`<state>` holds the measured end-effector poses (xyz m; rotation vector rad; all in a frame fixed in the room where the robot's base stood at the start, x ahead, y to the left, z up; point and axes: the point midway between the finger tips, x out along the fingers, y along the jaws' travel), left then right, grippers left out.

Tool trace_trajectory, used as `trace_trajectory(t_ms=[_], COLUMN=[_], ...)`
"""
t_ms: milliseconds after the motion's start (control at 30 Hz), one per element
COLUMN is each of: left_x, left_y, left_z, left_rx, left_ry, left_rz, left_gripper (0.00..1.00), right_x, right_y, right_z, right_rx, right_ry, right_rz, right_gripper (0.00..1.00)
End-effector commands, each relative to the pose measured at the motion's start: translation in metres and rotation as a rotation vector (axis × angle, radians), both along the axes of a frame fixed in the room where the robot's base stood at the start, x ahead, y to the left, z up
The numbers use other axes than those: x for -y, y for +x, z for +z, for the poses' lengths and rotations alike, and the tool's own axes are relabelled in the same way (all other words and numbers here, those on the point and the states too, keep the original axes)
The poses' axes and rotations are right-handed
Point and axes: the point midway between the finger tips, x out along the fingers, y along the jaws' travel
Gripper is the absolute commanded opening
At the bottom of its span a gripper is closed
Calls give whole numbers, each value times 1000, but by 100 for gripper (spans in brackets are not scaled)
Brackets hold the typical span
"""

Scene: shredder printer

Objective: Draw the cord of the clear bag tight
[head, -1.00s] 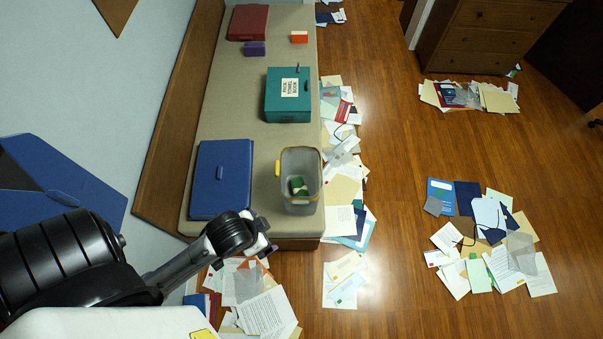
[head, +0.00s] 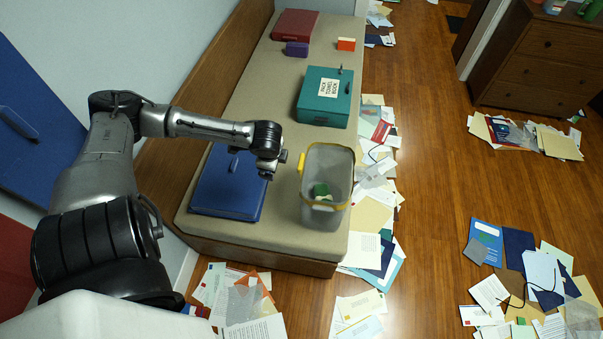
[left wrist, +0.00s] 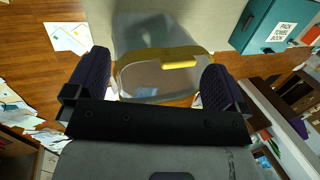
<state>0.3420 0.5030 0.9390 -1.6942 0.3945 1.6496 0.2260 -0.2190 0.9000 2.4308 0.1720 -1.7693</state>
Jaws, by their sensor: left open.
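The clear bag (head: 322,217) stands upright and open-mouthed on the bench, with a yellow rim and a yellow cord tab (head: 301,163) on its left side. A green and pale item (head: 321,190) lies inside it. My left gripper (head: 283,163) is just left of the tab, apart from it. In the left wrist view the bag (left wrist: 150,80) and its tab (left wrist: 180,65) appear ahead, between the two open, empty fingers of my left gripper (left wrist: 156,62). My right gripper is in neither view.
On the bench (head: 270,110), a blue binder (head: 222,195) lies left of the bag and a teal box (head: 325,98) stands behind it. A purple block (head: 297,48), an orange block (head: 346,44) and a red binder (head: 295,23) are farther back. Papers litter the floor.

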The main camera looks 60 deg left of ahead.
Motion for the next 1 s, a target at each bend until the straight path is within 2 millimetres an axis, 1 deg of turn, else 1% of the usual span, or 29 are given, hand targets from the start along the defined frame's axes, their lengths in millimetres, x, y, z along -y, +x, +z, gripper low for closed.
trace_trajectory(t_ms=[33,100,233,333,500,667,767,967,1000], left_x=[-23,-39,-54,-57,-55,-50,-48,-40,-39], left_y=[6,12,25,36,54,65,69,77,79], left_z=[-10,-6,5,13,24,27,21,-6,-11], left_rx=[-29,-53,-42,1,95,159,174,177,177], left_ry=[-16,-84,-232,-341,-472,-522,-530,-535,-535], left_rz=[13,34,69,83,69,23,10,8,9], left_gripper=[100,100,100,100,100,100,100,100,100], right_x=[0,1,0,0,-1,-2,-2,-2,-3], right_y=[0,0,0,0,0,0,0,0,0], right_z=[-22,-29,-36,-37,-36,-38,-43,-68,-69], right_rx=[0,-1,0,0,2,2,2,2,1], right_ry=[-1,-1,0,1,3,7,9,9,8], right_rz=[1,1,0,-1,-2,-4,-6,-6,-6], right_gripper=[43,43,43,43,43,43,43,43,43])
